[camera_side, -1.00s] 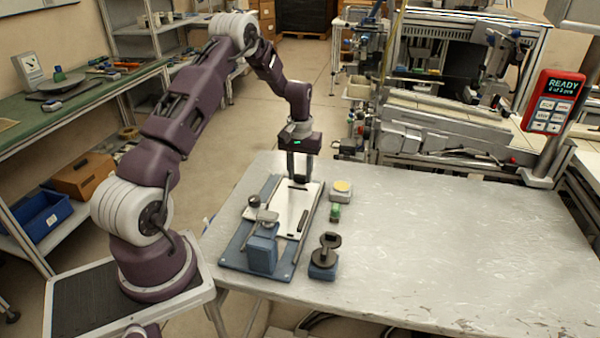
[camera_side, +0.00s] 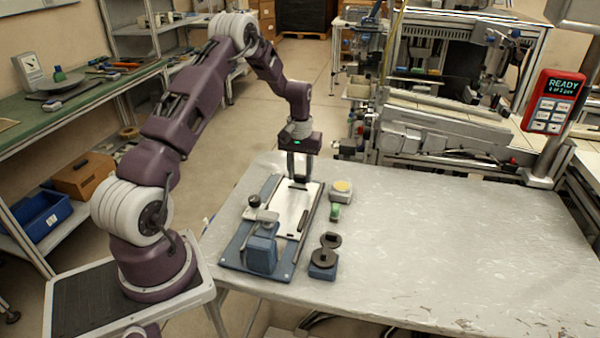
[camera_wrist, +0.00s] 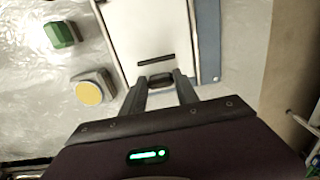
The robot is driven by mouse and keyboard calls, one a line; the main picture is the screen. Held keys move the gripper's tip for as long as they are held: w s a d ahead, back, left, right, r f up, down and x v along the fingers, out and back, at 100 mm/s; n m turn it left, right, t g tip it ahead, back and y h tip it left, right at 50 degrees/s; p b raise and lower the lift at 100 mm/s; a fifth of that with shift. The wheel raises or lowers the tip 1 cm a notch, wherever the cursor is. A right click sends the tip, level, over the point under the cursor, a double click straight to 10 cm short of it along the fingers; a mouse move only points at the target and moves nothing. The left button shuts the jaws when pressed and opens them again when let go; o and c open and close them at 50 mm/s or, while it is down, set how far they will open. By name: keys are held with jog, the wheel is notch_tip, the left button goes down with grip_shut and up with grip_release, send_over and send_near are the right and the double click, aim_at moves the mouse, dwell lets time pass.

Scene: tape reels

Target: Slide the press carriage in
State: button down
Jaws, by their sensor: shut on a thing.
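The press carriage is a flat white plate (camera_side: 288,212) on a blue press base (camera_side: 238,250). In the wrist view the plate (camera_wrist: 147,28) runs away from my gripper, with a dark slot across it near its end. My gripper (camera_side: 299,180) is at the far end of the plate, pointing down. In the wrist view its fingers (camera_wrist: 160,84) are shut on a small dark handle (camera_wrist: 160,77) at the plate's end. The blue press block (camera_side: 262,246) stands over the near part of the plate and hides some of it.
Right of the press stand a box with a yellow button (camera_side: 342,187), a small green block (camera_side: 335,212) and a blue stand with dark round parts (camera_side: 323,264). A red display reading READY (camera_side: 556,100) is at the far right. The table's right side is clear.

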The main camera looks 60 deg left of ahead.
aim_at(293, 199)
jog(key=s+d, duration=0.5)
jog(key=shift+s, duration=0.25)
jog(key=shift+d, duration=0.1)
jog(key=c, duration=0.9)
grip_release()
jog(key=shift+r, duration=0.1)
